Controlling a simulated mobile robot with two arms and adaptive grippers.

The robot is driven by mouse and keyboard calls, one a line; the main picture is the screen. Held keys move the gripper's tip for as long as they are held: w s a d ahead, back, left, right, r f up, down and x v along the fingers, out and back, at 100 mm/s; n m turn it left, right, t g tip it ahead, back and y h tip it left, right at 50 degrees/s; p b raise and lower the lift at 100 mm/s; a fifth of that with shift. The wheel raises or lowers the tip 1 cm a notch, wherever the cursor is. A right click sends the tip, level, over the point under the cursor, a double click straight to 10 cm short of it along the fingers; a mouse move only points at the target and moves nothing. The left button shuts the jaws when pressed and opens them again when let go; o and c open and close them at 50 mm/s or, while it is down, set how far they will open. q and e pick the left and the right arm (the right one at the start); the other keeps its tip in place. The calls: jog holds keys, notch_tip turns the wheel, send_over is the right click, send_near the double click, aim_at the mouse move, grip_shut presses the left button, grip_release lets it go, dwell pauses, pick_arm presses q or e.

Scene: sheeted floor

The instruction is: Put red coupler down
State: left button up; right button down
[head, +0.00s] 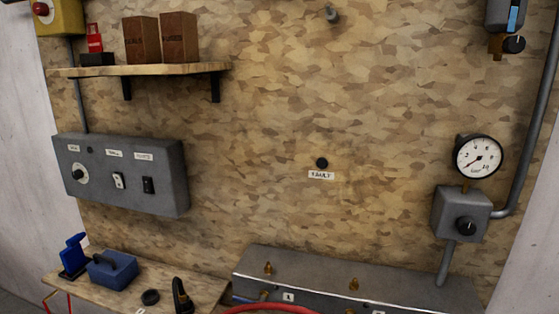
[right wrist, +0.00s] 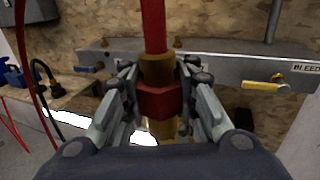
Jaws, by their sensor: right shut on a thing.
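The red coupler (right wrist: 157,103) is in the right wrist view, with brass parts above and below it and a red hose (right wrist: 153,28) rising from its top. My right gripper (right wrist: 160,112) is shut around the coupler, one finger on each side, and holds it upright in front of the grey manifold. In the head view a curved piece of red hose (head: 270,308) shows at the bottom edge. The coupler and my right gripper are not seen there. My left gripper is in neither view.
The grey manifold (head: 300,275) with brass fittings runs along the board's foot; a yellow lever (right wrist: 263,86) sits by its BLEED label. A small wooden shelf (head: 200,284) holds a blue block (head: 112,270) and a black puck (head: 150,297). A gauge (head: 478,157) hangs at right.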

jog(key=s, duration=0.1)
jog(key=s+d, duration=0.1)
jog(key=shift+s+r+m+h+b, duration=0.25)
jog(key=shift+s+m+h+b, duration=0.05)
jog(key=shift+s+h+b, duration=0.1)
jog(key=shift+s+d+r, duration=0.3)
jog(key=shift+s+d, duration=0.05)
jog(key=shift+s, duration=0.05)
